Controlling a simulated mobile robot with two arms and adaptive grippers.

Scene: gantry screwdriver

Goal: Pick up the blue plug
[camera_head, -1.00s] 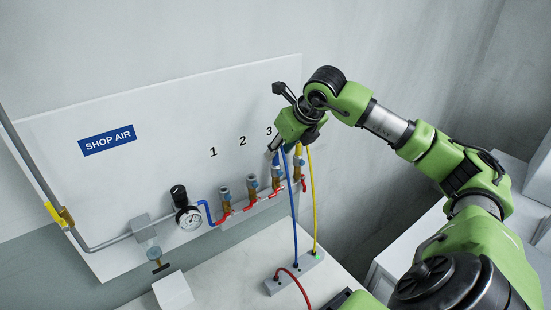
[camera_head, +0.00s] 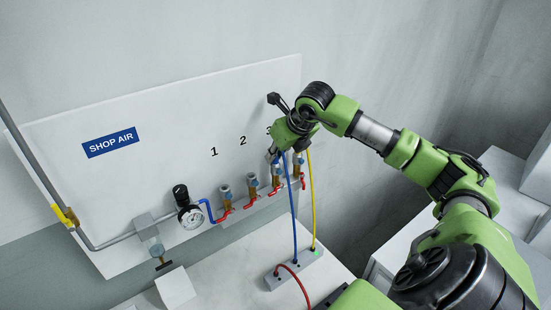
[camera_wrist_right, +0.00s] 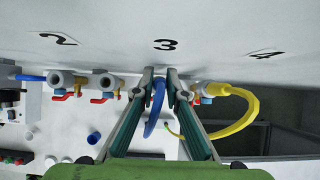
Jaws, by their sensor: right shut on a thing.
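My right gripper (camera_head: 278,157) is at the wall panel below the number 3, its fingers pointing down to the valve outlets. In the wrist view its two fingers (camera_wrist_right: 159,76) reach up on either side of the top of the blue hose (camera_wrist_right: 154,112). The gripper is shut on the blue plug at that hose's end; the plug itself is mostly hidden by the fingers. In the head view the blue hose (camera_head: 293,215) hangs from the gripper down to a grey block (camera_head: 294,270) on the bench. I cannot tell whether the plug is seated in an outlet. My left gripper is not in view.
A yellow hose (camera_head: 312,205) runs close on the right, from the outlet beside the gripper to the block. Valves with red handles (camera_head: 225,217) line the panel (camera_head: 190,120) to the left. A red hose (camera_head: 295,280) leaves the block.

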